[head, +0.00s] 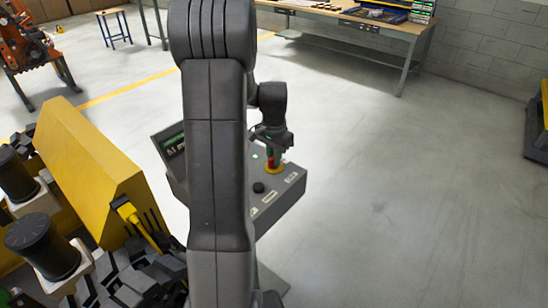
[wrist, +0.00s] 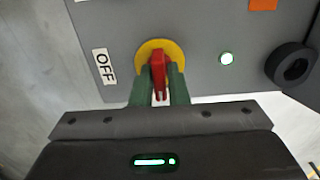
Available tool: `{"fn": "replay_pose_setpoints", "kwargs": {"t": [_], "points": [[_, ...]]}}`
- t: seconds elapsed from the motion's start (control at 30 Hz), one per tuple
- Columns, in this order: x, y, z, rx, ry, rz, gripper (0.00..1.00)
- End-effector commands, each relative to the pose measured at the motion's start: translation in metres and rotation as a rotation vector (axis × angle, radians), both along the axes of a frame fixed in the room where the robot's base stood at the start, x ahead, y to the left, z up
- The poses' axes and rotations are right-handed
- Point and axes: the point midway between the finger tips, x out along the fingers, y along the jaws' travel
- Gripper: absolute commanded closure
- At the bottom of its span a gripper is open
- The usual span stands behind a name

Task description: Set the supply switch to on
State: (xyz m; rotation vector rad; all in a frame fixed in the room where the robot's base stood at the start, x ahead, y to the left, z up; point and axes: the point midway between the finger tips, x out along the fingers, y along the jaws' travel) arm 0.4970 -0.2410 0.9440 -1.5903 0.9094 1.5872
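The supply switch is a red handle (wrist: 157,68) on a yellow round plate (wrist: 174,48), set in a grey control panel (wrist: 205,80). A white OFF label (wrist: 104,67) is left of it in the wrist view. In the head view the red handle (head: 271,160) is just below my gripper (head: 271,150). In the wrist view my gripper's green fingers (wrist: 160,88) lie on both sides of the handle, close against it. The handle runs up and down in the wrist view, its near end between the fingers. No ON label can be read.
A round light (wrist: 227,59) glows on the panel, and a black ring-shaped control (wrist: 290,64) is beside it. A yellow machine with tracks (head: 95,165) stands left of the console. A workbench (head: 350,20) is at the back.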

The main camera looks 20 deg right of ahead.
Motion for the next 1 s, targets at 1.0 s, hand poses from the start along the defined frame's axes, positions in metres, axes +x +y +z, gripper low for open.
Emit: {"fn": "replay_pose_setpoints", "kwargs": {"t": [1.0], "points": [[0.000, 0.000, 0.115, -0.002, -0.003, 0.000, 0.67]]}}
